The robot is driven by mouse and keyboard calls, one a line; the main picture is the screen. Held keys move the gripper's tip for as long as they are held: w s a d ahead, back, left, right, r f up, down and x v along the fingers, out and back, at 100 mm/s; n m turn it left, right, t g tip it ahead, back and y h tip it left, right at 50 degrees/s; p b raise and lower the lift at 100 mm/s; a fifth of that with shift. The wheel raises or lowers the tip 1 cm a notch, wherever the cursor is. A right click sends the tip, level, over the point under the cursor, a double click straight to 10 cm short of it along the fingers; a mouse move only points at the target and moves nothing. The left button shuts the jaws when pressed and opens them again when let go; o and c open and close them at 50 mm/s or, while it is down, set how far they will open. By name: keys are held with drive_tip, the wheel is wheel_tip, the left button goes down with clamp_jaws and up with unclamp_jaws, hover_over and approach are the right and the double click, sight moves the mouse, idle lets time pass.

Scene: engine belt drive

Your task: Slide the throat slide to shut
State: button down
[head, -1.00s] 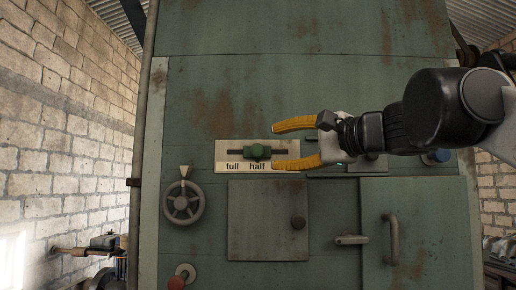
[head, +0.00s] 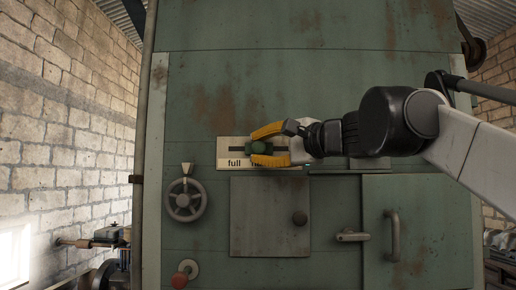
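The throat slide is a pale plate (head: 225,145) with a dark horizontal slot, on the green machine front. The label "full" shows at the left; "half" is mostly covered by the lower finger, and anything printed farther right is hidden by my gripper. My gripper (head: 254,146), with yellow fingers, reaches in from the right. One finger is just above the knob and one just below, with the knob between them. I cannot tell whether the fingers press on it.
Below the plate are a handwheel (head: 185,199), a square door with a round knob (head: 268,218), and a lever latch (head: 350,236). A larger door with a bar handle (head: 392,236) is at the lower right. A red knob (head: 180,280) is at the lower left.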

sight(276, 149)
drive_tip(key=shift+d+p, duration=0.65)
drive_tip(key=shift+d, duration=2.55)
drive_tip(key=shift+a, duration=0.15)
drive_tip(key=c, duration=1.1)
unclamp_jaws()
drive_tip(key=shift+d, duration=0.25)
drive_tip(key=shift+s, duration=0.1)
drive_tip(key=shift+s+d, duration=0.15)
drive_tip(key=shift+s, duration=0.05)
drive_tip(key=v, duration=1.1)
drive_tip(key=shift+d, duration=0.2)
